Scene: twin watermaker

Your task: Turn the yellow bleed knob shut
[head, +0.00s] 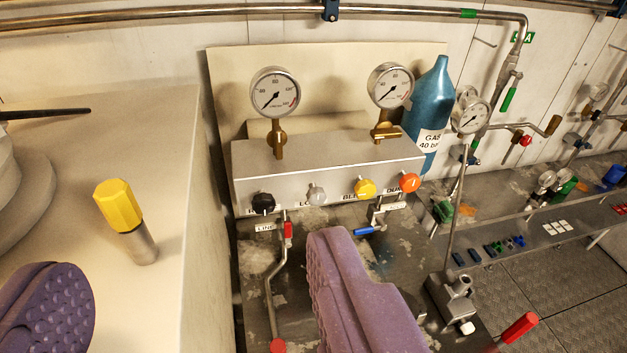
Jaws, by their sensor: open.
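The yellow bleed knob (365,187) is a small round knob on the front of a grey manifold box (330,165). It sits between a grey knob (317,194) and an orange knob (410,182); a partly hidden label by it begins "BLE". My gripper (200,268) is open, with purple ridged pads at the lower left and lower middle. Nothing is between the pads. The right pad is nearer the camera, below the knob in the picture, and appears apart from it. I cannot tell how far the knob is turned.
A black knob (262,203) is at the box's left end. Two gauges (275,93) stand above. A larger yellow hexagonal knob (118,205) on a grey stem is at left, by a pale block. A blue gas bottle (428,105), red-handled pipes (288,230) and a blue lever (364,231) are nearby.

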